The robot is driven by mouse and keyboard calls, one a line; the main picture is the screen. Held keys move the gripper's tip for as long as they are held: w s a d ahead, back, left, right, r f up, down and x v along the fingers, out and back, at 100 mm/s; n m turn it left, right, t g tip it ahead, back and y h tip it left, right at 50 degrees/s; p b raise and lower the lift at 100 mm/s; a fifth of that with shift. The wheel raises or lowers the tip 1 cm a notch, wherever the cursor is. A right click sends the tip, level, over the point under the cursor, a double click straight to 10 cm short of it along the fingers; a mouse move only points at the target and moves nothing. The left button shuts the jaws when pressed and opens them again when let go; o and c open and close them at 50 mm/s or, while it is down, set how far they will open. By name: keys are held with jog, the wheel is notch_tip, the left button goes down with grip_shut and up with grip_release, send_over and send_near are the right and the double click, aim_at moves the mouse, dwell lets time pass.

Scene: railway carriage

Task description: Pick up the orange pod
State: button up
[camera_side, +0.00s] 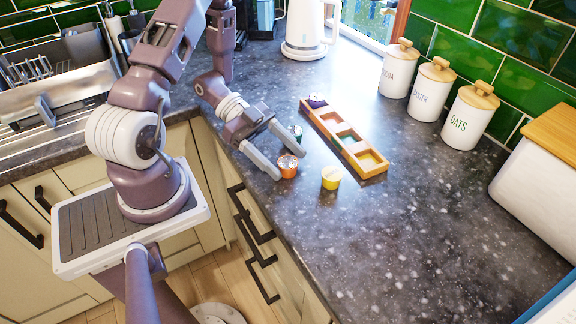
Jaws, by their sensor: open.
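The orange pod (287,166) stands on the dark speckled worktop, near its front edge. It has an orange side and a pale printed top. My gripper (281,158) is open and low over the worktop, with one finger to the left of the orange pod and the other behind it, close to its top. I cannot tell whether either finger touches it. A yellow pod (331,178) stands to the right of the orange one. A dark green pod (295,132) stands behind, partly hidden by my gripper.
A wooden tray (376,171) with several coloured compartments lies behind the pods, with a purple pod (317,100) at its far end. White canisters (469,118) and a white kettle (304,30) stand at the back. The worktop at the right front is clear.

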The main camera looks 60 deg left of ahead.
grip_shut()
jog(key=shift+r, duration=0.15)
